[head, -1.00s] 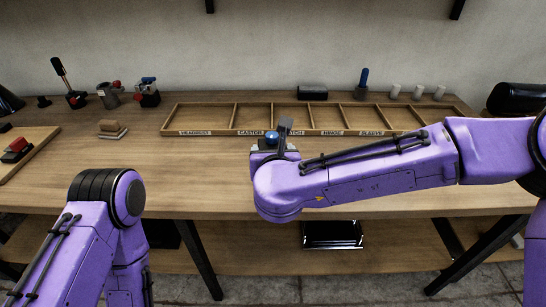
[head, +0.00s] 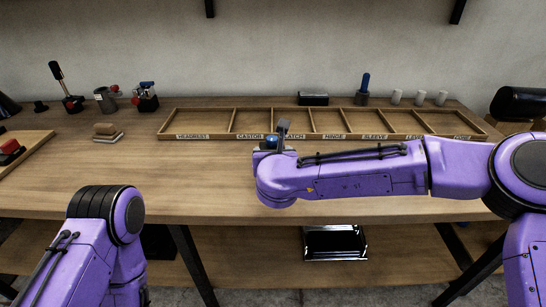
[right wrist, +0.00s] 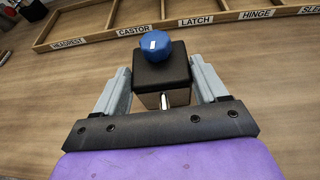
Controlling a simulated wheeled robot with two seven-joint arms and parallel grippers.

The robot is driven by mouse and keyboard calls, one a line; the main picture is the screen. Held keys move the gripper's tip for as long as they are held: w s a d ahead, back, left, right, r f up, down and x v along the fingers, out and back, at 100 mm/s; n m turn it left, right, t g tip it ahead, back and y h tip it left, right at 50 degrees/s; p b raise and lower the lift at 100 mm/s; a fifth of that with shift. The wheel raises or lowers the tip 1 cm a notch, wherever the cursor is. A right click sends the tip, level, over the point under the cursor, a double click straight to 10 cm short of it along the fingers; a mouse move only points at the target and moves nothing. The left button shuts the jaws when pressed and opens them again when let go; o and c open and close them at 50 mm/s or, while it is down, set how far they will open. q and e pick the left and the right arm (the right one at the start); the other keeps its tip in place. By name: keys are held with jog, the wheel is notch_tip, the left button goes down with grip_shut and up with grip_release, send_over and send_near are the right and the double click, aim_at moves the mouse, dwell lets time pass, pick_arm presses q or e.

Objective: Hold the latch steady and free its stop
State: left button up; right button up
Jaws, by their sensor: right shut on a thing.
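The latch shows in the right wrist view as a dark block (right wrist: 161,73) with a blue knob (right wrist: 154,45) on top. A small bright metal pin (right wrist: 165,102) shows on its near face. My right gripper (right wrist: 160,80) is shut on the block, with a grey finger along each side. In the head view the blue knob (head: 271,141) shows at the end of my right arm, over the bench in front of the tray; my wrist hides most of the block. My left arm is at the lower left of the head view, and its gripper is out of sight.
A labelled wooden tray (head: 202,137) with several empty compartments lies along the bench (head: 190,185). Small clamps and tools stand at the back left, near a block (head: 105,130). A blue-handled tool (head: 363,88) and several white cylinders stand behind the tray. The left-centre bench is clear.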

jog(key=shift+b+x, duration=0.3)
jog(key=shift+x, duration=0.65)
jog(key=shift+s+f, duration=0.1)
jog(key=shift+f, duration=0.1)
jog(key=shift+f+b, duration=0.6)
